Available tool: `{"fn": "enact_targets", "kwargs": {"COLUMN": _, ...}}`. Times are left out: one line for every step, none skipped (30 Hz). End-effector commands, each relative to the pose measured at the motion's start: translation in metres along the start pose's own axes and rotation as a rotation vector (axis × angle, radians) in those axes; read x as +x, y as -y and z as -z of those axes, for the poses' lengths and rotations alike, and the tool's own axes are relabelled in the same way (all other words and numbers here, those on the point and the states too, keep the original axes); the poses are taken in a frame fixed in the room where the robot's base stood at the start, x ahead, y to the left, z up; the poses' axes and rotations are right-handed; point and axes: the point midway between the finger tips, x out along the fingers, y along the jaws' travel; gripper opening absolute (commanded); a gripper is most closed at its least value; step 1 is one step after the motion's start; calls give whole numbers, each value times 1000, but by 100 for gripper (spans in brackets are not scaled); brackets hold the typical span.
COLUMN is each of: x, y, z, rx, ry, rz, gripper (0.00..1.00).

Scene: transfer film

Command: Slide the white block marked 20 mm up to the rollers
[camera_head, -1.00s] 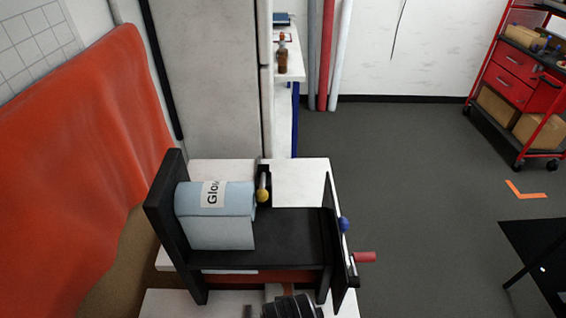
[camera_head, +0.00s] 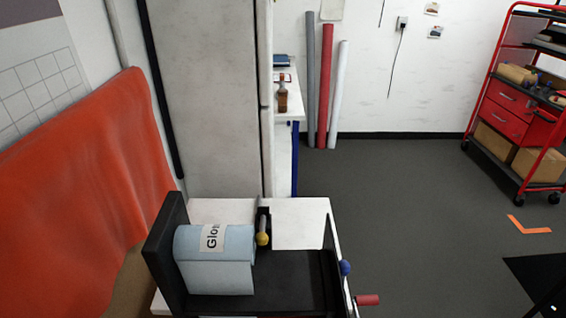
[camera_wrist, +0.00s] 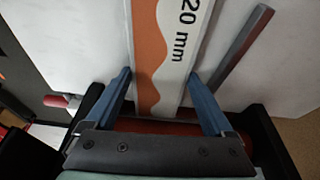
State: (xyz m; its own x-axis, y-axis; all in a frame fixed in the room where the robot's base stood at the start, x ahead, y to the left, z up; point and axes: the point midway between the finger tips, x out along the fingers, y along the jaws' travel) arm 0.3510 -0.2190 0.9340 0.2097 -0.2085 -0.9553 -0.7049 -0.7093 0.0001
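In the wrist view, the block marked 20 mm (camera_wrist: 172,45) has a white face and a wavy orange strip. It lies on a white surface, its near end by a red roller (camera_wrist: 150,126). My gripper (camera_wrist: 158,76) has its two blue fingers spread, one at each long side of the block. A thin gap seems to show at the left finger; I cannot tell whether the right one touches. The black machine (camera_head: 300,278) with a light blue film roll (camera_head: 215,272) stands low in the head view. The block and my gripper are not in that view.
A dark grey bar (camera_wrist: 245,45) lies to the right of the block. A red handle (camera_head: 368,299) and a blue knob (camera_head: 345,267) stick out on the machine's right. An orange sheet (camera_head: 75,180) hangs at left. Open grey floor (camera_head: 420,210) lies to the right.

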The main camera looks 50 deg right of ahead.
Motion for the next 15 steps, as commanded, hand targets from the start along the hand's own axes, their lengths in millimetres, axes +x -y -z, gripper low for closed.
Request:
{"fn": "enact_targets", "kwargs": {"x": 0, "y": 0, "z": 0, "rx": 0, "ry": 0, "rz": 0, "gripper": 71}}
{"fn": "enact_targets", "kwargs": {"x": 0, "y": 0, "z": 0, "rx": 0, "ry": 0, "rz": 0, "gripper": 66}}
{"fn": "enact_targets", "kwargs": {"x": 0, "y": 0, "z": 0, "rx": 0, "ry": 0, "rz": 0, "gripper": 59}}
{"fn": "enact_targets", "kwargs": {"x": 0, "y": 0, "z": 0, "rx": 0, "ry": 0, "rz": 0, "gripper": 53}}
{"fn": "enact_targets", "kwargs": {"x": 0, "y": 0, "z": 0, "rx": 0, "ry": 0, "rz": 0, "gripper": 48}}
{"fn": "enact_targets", "kwargs": {"x": 0, "y": 0, "z": 0, "rx": 0, "ry": 0, "rz": 0, "gripper": 41}}
{"fn": "enact_targets", "kwargs": {"x": 0, "y": 0, "z": 0, "rx": 0, "ry": 0, "rz": 0, "gripper": 35}}
{"fn": "enact_targets", "kwargs": {"x": 0, "y": 0, "z": 0, "rx": 0, "ry": 0, "rz": 0, "gripper": 30}}
{"fn": "enact_targets", "kwargs": {"x": 0, "y": 0, "z": 0, "rx": 0, "ry": 0, "rz": 0, "gripper": 25}}
{"fn": "enact_targets", "kwargs": {"x": 0, "y": 0, "z": 0, "rx": 0, "ry": 0, "rz": 0, "gripper": 25}}
{"fn": "enact_targets", "kwargs": {"x": 0, "y": 0, "z": 0, "rx": 0, "ry": 0, "rz": 0, "gripper": 25}}
{"fn": "enact_targets", "kwargs": {"x": 0, "y": 0, "z": 0, "rx": 0, "ry": 0, "rz": 0, "gripper": 25}}
{"fn": "enact_targets", "kwargs": {"x": 0, "y": 0, "z": 1, "rx": 0, "ry": 0, "rz": 0, "gripper": 25}}
{"fn": "enact_targets", "kwargs": {"x": 0, "y": 0, "z": 1, "rx": 0, "ry": 0, "rz": 0, "gripper": 25}}
{"fn": "enact_targets", "kwargs": {"x": 0, "y": 0, "z": 2, "rx": -1, "ry": 0, "rz": 1, "gripper": 25}}
